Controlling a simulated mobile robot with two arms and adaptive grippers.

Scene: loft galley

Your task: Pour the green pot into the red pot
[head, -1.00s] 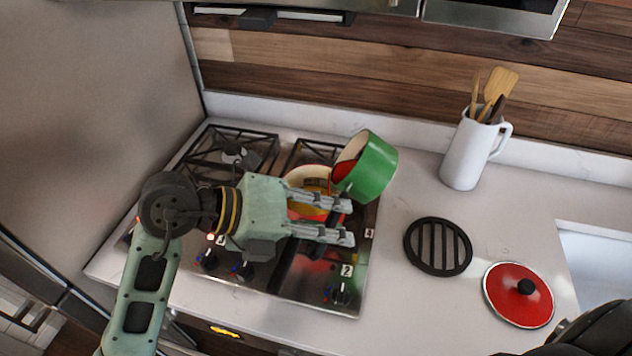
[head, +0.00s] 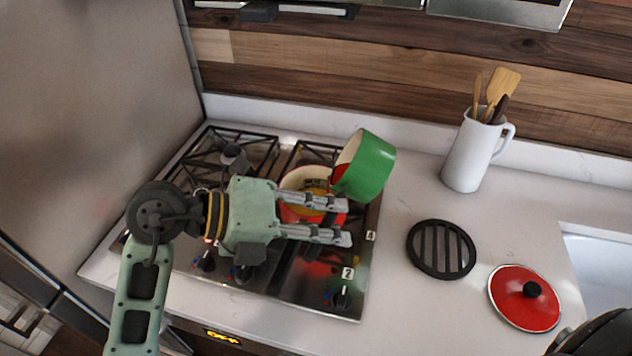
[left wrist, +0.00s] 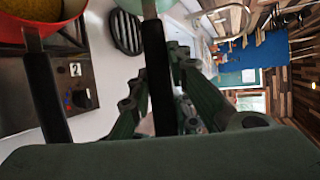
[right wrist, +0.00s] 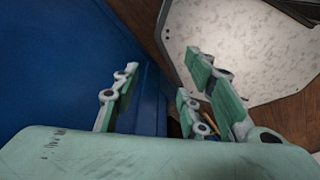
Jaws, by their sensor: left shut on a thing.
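The green pot (head: 370,167) is tipped on its side above the right part of the red pot (head: 291,181), its mouth facing left. Its pale inner wall shows, with something red at the lower lip. The red pot sits upright on the cooktop, partly behind my left gripper (head: 347,221). Yellow grainy contents (left wrist: 38,12) show inside it in the left wrist view. There my left gripper is shut on the green pot's black handle (left wrist: 158,75). The red pot's black handle (left wrist: 46,95) is beside it. My right gripper (right wrist: 163,65) is open and empty, away from the pots.
A slatted black trivet (head: 441,249) and a red lid (head: 525,297) lie on the counter right of the cooktop (head: 330,278). A white jug (head: 470,155) with utensils stands at the back. A sink (head: 605,270) is at the right edge. Counter between cooktop and trivet is clear.

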